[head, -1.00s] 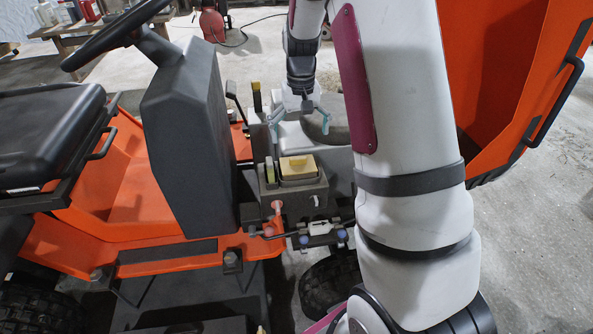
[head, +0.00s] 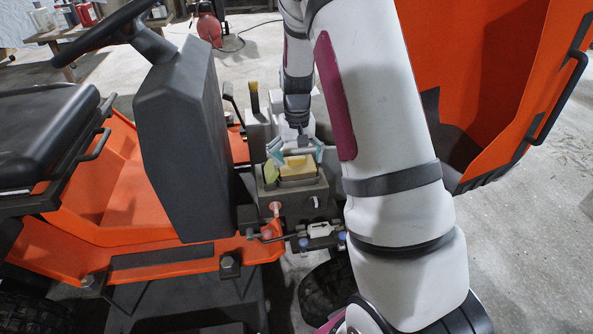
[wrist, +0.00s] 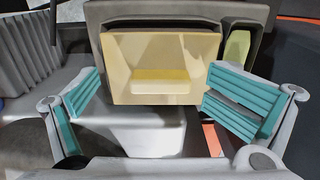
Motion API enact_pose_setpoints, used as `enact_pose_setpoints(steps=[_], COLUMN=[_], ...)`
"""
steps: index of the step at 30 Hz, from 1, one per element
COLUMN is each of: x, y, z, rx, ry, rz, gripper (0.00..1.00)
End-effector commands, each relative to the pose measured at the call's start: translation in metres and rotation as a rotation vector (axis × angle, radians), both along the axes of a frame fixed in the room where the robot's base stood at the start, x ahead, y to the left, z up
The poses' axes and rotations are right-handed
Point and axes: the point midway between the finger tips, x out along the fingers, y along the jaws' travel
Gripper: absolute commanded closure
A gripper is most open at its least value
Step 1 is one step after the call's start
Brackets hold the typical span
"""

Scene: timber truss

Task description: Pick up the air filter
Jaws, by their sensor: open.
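The air filter (head: 298,167) looks like a pale yellow block with a raised yellow part on its face. It sits in an open grey housing on the orange vehicle. In the wrist view the air filter (wrist: 160,60) fills the upper middle. My gripper (head: 295,155) is just above it, pointing down. In the wrist view the teal finger pads of my gripper (wrist: 155,102) stand apart, one at the filter's lower left and one at its lower right. Nothing is between them that they hold. The filter's lower part is hidden in the housing.
The grey housing (head: 300,203) surrounds the filter closely. A yellow-green piece (wrist: 237,48) stands beside the filter. The dark steering column (head: 185,150) is to the left, and the raised orange hood (head: 490,80) is to the right.

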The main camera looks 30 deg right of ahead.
Motion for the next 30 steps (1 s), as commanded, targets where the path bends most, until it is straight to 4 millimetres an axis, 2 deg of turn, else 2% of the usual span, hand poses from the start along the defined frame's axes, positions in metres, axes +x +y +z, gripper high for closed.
enact_pose_setpoints(steps=[2,3,8,16,30], x=[-0.0018,-0.0018,-0.0015,-0.0006,0.001], y=[0.0013,0.0013,0.0012,0.002,0.0053], z=[-0.001,-0.0009,-0.0004,-0.0002,0.0002], rx=[0.002,0.002,0.002,0.003,0.006], ry=[0.006,0.006,0.005,0.003,0.001], rz=[0.002,0.002,0.002,0.003,0.007], gripper=[0.0,0.16,0.52,0.57,0.59])
